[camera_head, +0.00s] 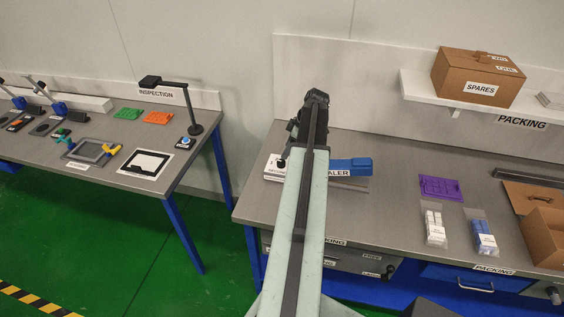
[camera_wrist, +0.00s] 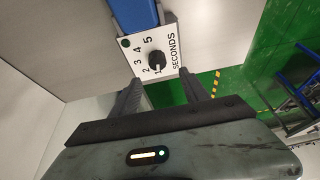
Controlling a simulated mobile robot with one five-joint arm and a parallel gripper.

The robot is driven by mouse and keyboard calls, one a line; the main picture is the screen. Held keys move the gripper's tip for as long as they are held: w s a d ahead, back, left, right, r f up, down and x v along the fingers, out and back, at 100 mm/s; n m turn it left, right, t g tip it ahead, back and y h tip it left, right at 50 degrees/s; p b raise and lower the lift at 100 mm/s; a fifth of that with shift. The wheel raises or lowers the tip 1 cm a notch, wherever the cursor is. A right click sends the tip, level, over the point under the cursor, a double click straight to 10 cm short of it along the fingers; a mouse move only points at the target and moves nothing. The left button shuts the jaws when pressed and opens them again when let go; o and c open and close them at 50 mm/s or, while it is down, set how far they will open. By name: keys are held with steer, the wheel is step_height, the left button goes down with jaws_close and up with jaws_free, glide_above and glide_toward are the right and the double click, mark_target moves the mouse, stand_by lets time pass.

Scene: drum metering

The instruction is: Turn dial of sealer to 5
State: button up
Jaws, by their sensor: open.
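The sealer (camera_head: 350,167) is a blue-topped unit on the packing bench, partly hidden behind my arm in the head view. Its blue body (camera_wrist: 135,14) and white dial panel (camera_wrist: 180,43) show at the top of the wrist view. The black dial (camera_wrist: 157,60) stands beside printed numbers 1 to 5 and the word SECONDS. Its pointer seems to be near 1, but the mark is too small to be sure. My gripper (camera_wrist: 162,80) is open and empty, its fingers spread on either side of the dial's line, apparently short of it.
The packing bench (camera_head: 400,205) holds a purple tray (camera_head: 440,188), bagged parts and an open carton (camera_head: 545,235) to the right. A SPARES box (camera_head: 478,77) sits on the wall shelf. The inspection bench (camera_head: 110,165) stands left across a floor gap.

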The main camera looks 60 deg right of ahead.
mark_target(282, 161)
steer(key=b+x, duration=0.6)
steer(key=x, duration=0.1)
steer(key=shift+s+d+f+b, duration=0.1)
steer(key=shift+s+d+b, duration=0.2)
steer(key=shift+s+b, duration=0.05)
steer(key=shift+w+a+f+b, duration=0.1)
steer(key=shift+w+f+b, duration=0.15)
steer(key=shift+f+b, duration=0.1)
steer(key=shift+r, duration=0.1)
steer(key=shift+a, duration=0.1)
jaws_close()
